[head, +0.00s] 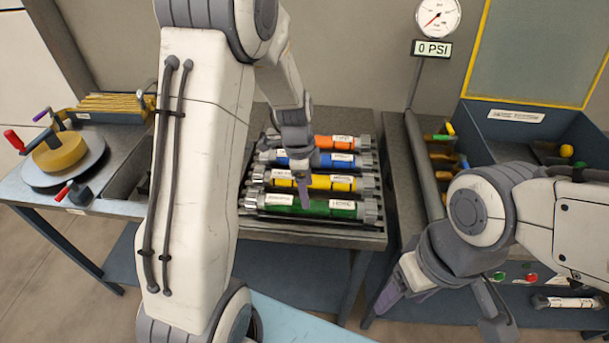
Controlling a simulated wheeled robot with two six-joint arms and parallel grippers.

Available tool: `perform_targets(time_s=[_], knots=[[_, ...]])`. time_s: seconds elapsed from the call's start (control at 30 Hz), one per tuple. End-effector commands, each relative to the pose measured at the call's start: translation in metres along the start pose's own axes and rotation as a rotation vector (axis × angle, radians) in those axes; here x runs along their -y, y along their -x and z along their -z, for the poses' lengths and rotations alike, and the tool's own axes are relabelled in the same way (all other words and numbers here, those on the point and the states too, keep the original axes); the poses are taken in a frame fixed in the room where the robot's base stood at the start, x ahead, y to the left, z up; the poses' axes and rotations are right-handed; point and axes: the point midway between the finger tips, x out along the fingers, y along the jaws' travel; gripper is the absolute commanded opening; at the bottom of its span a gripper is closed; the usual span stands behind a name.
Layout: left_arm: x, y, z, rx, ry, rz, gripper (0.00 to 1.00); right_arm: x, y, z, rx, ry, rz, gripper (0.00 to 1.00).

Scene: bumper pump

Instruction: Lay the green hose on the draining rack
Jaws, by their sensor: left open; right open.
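The green hose (315,207), a tube with white labels and grey end fittings, lies level in the front place of the draining rack (368,222). Yellow (342,183), blue (341,160) and orange (340,142) hoses lie behind it, roughly parallel. My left gripper (287,170) is open, reaching down over the rack. One purple finger hangs in front of the yellow and green hoses; I cannot tell whether it touches either. My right gripper (405,296) is open and empty, low in front of the right-hand bench. My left arm hides part of the left side.
A hose reel with red handles (60,152) stands on the left table beside a sink. A gauge (438,18) with a 0 PSI display (432,48) stands behind. A blue bin (482,135) and several coloured-tipped tools are at right.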

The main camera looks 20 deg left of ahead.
Motion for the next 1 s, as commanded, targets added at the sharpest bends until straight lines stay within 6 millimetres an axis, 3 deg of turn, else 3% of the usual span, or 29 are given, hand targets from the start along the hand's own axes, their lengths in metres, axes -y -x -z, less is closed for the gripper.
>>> perform_targets(time_s=[0.2,0.37,0.47,0.57,0.73,0.9,1.0], knots=[[0.001,0.04,0.0,0.0,0.0,0.004,0.82,0.0,-0.005,0.0,0.0,0.0,0.0,0.66],[-0.001,0.055,0.002,0.0,0.003,0.002,0.82,0.0,-0.006,0.0,0.0,0.0,0.0,0.66],[-0.014,0.062,0.017,0.002,0.027,-0.002,0.82,0.0,-0.006,0.0,0.0,0.0,0.0,0.66],[-0.048,0.073,0.047,0.007,0.098,-0.006,0.82,0.0,-0.005,0.0,0.0,0.0,0.0,0.66],[-0.14,0.091,0.094,0.02,0.297,-0.013,0.82,0.0,-0.005,0.0,0.0,0.0,0.0,0.66],[-0.22,0.098,0.101,0.032,0.495,-0.014,0.82,0.0,-0.006,0.0,0.0,0.0,0.0,0.66],[-0.248,0.099,0.096,0.037,0.577,-0.013,0.82,0.0,-0.006,0.0,0.0,0.0,0.0,0.66]])
